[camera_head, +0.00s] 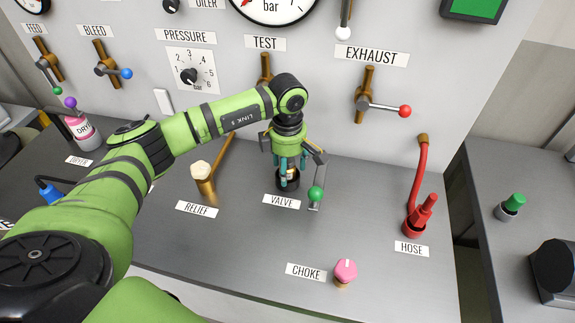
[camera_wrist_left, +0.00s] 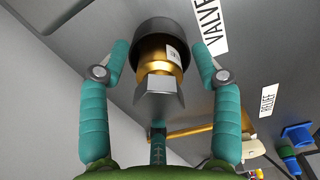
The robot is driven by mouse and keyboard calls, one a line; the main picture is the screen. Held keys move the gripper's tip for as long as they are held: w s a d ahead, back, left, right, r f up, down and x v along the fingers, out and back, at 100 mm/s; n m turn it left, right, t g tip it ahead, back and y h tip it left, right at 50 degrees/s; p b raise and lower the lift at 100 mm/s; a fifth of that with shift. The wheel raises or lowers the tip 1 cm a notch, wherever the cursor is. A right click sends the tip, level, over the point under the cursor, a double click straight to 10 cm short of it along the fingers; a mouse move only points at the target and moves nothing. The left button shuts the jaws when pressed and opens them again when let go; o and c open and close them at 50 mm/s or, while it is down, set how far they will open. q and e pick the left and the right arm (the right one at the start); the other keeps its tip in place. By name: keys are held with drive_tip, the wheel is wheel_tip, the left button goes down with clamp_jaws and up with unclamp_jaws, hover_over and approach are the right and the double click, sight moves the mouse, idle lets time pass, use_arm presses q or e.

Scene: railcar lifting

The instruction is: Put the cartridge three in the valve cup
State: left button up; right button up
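The valve cup (camera_head: 287,186) is a dark round cup on the grey bench behind the VALVE label. It also shows in the left wrist view (camera_wrist_left: 160,34). A gold cartridge (camera_wrist_left: 157,54) with a grey hex head (camera_wrist_left: 158,97) and a small white label stands in the cup; its number cannot be read. My left gripper (camera_head: 289,170) points down over the cup. In the left wrist view its teal fingers (camera_wrist_left: 160,58) stand on both sides of the cartridge, with gaps between them and it. My right gripper is not in view.
A lever with a green ball (camera_head: 316,194) is close to the gripper's right. The relief fitting (camera_head: 204,180) stands to the left. The red hose (camera_head: 415,222) and pink choke knob (camera_head: 345,270) are to the right. The panel (camera_head: 325,100) rises behind. Bench space left of the choke is clear.

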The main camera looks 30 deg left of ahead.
use_arm(q)
drive_tip(key=shift+r, duration=0.25)
wheel_tip(320, 180, up, 10)
drive_tip(key=b, duration=0.4)
drive_tip(key=shift+r, duration=0.9)
